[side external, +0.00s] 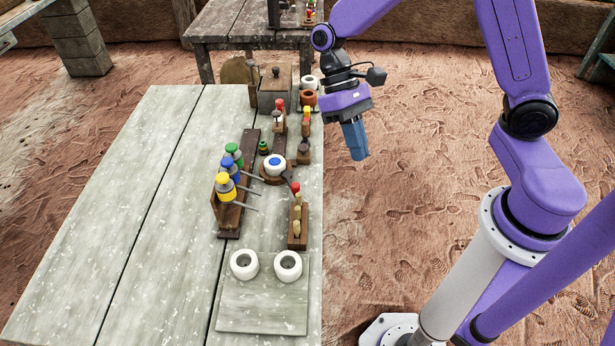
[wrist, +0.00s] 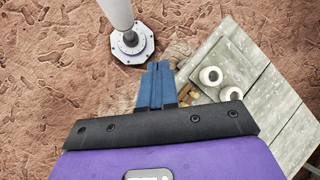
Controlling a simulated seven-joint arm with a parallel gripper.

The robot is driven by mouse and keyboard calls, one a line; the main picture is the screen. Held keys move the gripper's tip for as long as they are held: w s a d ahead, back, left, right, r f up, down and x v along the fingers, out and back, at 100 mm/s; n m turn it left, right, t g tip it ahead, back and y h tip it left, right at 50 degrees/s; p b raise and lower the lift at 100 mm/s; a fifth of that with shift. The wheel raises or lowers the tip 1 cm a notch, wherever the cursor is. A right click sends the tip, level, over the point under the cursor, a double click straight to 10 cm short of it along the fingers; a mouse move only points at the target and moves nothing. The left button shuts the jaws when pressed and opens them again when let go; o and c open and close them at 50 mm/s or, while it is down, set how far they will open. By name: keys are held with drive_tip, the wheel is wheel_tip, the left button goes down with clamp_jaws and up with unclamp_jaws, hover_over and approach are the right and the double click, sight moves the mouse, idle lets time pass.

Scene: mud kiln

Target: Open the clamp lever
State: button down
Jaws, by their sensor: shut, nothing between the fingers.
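My gripper (side external: 360,156) has blue fingers pointing down and hangs in the air to the right of the table's right edge. It is shut and empty, apart from everything on the table. In the wrist view the blue fingers (wrist: 157,68) lie side by side. Several small wooden fixtures have coloured tips: a red-tipped one (side external: 296,188) near the front, another red-tipped one (side external: 280,105) and a yellow-tipped one (side external: 306,112) further back. I cannot tell which holds the clamp lever. A rack holds tools with green, blue and yellow (side external: 226,188) handles.
A white round piece with a blue centre (side external: 274,165) sits mid-table. Two white cups (side external: 244,264) (side external: 288,266) stand on a board (side external: 262,318) at the front, also in the wrist view (wrist: 211,76). A wooden box (side external: 274,90) stands behind. The table's left side is clear.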

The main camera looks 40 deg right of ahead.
drive_tip(key=w+d+f+m+y, duration=0.5)
drive_tip(key=w+f+m+y, duration=0.1)
drive_tip(key=w+f+m, duration=0.15)
drive_tip(key=w+d+f+m+y, duration=0.4)
drive_tip(key=w+f+m+y, duration=0.2)
drive_tip(key=w+f, duration=0.2)
drive_tip(key=m+t+y, duration=0.4)
drive_tip(key=m+t, duration=0.1)
approach(298, 184)
drive_tip(key=a, duration=0.4)
drive_tip(key=a+f, duration=0.1)
drive_tip(key=a, duration=0.1)
drive_tip(key=shift+s+a+f, duration=0.1)
drive_tip(key=shift+s, duration=0.05)
drive_tip(key=m+t, duration=0.1)
drive_tip(key=t, duration=0.1)
drive_tip(key=a+m+t, duration=0.1)
drive_tip(key=t, duration=0.1)
drive_tip(key=a+m+t, duration=0.1)
drive_tip(key=m+t, duration=0.1)
drive_tip(key=shift+s+a, duration=0.15)
drive_tip(key=shift+s, duration=0.05)
drive_tip(key=shift+w+a, duration=0.1)
drive_tip(key=shift+a, duration=0.2)
